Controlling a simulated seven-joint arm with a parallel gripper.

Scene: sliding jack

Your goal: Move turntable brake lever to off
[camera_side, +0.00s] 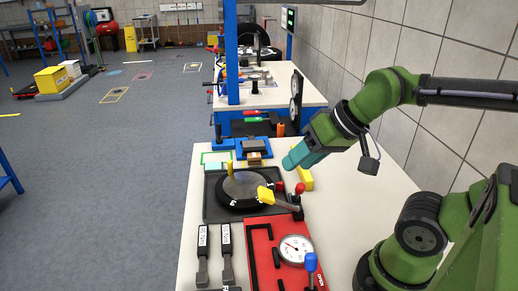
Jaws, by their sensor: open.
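The turntable (242,186) is a dark grey disc with a black rim, set on a black square base. A short yellow upright piece (229,169) stands at its far left edge. A lever with a yellow end (265,195) reaches over the right side of the disc from a dark mount. Red knobs (299,188) show at that mount; I cannot tell which part is the brake lever or read its setting. My gripper (290,163), with teal fingers, is above and behind the turntable's right side, open and apart from the lever. The gap between the fingers is hard to see.
A red panel (262,262) with a round dial (295,249) and a blue-knobbed lever (311,262) lies in front. Two dark labelled levers (202,243) are at left. A yellow block (304,178) sits near my gripper. The white table is clear at right.

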